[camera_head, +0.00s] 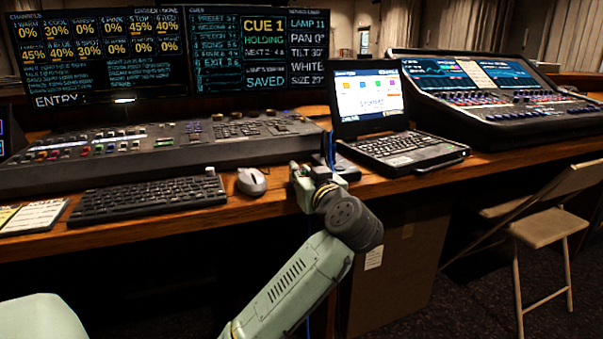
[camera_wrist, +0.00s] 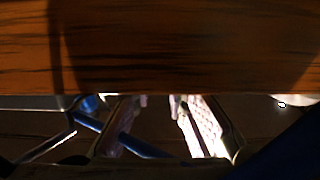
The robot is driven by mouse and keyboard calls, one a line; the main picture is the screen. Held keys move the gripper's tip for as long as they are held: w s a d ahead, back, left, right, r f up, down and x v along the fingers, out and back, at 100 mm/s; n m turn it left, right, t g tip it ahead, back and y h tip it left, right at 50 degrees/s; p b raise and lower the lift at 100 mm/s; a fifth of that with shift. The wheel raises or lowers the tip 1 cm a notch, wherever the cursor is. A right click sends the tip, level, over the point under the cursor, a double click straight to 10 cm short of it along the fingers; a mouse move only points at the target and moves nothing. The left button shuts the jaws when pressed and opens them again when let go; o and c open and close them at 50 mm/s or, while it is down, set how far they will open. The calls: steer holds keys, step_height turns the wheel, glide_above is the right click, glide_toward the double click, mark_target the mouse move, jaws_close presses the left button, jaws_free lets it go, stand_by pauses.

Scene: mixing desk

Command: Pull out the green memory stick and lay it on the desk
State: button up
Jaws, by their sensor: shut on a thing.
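My gripper (camera_head: 326,168) is at the desk's front edge, by a small dark box (camera_head: 347,173) in front of the laptop. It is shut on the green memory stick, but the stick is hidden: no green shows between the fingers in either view. In the wrist view the two pale fingers (camera_wrist: 165,112) reach up to the edge of the brown wood, and their tips are hard to make out. The desk (camera_head: 262,206) is dark brown wood; its wood also fills the top of the wrist view (camera_wrist: 180,48). Whether the stick is still plugged in cannot be seen.
A mouse (camera_head: 252,182) and a keyboard (camera_head: 150,198) lie left of my gripper, with bare desk between. An open laptop (camera_head: 405,148) stands behind right. A thin blue cable (camera_head: 331,150) runs beside my gripper. A cardboard box (camera_head: 398,265) stands below the desk.

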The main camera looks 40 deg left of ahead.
steer(key=o, duration=0.8)
steer(key=shift+o, duration=0.2)
